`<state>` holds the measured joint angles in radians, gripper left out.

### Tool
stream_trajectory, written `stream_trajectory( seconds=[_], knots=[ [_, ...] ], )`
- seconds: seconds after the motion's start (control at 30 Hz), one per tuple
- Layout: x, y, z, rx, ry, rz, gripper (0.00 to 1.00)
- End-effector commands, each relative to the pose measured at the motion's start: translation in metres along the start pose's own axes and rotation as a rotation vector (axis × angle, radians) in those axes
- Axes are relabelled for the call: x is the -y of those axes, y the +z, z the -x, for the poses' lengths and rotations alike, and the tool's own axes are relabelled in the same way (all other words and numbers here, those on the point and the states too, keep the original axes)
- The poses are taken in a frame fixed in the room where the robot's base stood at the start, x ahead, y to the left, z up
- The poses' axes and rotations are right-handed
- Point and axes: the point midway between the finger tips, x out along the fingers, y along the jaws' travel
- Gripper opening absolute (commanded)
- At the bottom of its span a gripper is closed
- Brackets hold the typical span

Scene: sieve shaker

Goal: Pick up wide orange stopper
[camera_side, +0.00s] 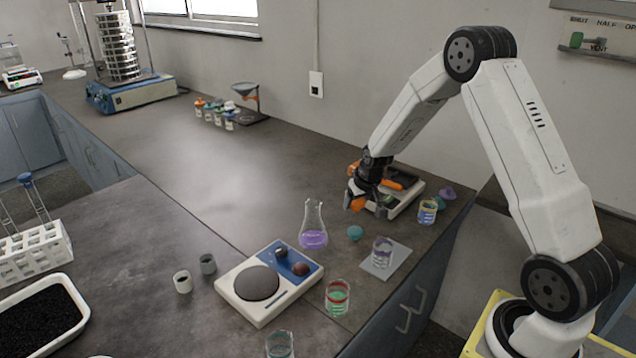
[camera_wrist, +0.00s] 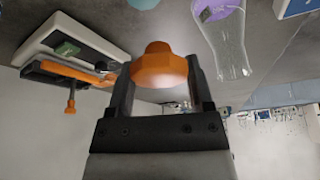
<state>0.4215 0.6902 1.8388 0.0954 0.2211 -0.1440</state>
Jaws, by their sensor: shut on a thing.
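The wide orange stopper (camera_wrist: 160,68) is held between the two dark fingers of my gripper (camera_wrist: 160,90) in the wrist view. In the side view, the orange stopper (camera_side: 357,203) shows at the tip of my gripper (camera_side: 361,196), just left of the white device at the right of the bench. My gripper is shut on the stopper. I cannot tell exactly how far it is above the bench top.
A white device (camera_side: 408,206) with orange parts stands beside my gripper. A flask with purple liquid (camera_side: 313,238), a teal stopper (camera_side: 355,233) and a beaker (camera_side: 427,212) stand close by. The bench middle (camera_side: 215,165) is clear.

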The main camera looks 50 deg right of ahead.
Motion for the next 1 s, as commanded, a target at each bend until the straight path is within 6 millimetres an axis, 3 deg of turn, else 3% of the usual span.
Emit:
stream_trajectory(
  seconds=[0.77,1.0],
  knots=[
    [0.000,0.005,0.005,0.000,0.000,-0.001,0.11],
    [0.009,-0.005,0.006,0.000,-0.006,0.002,0.11]
  ],
)
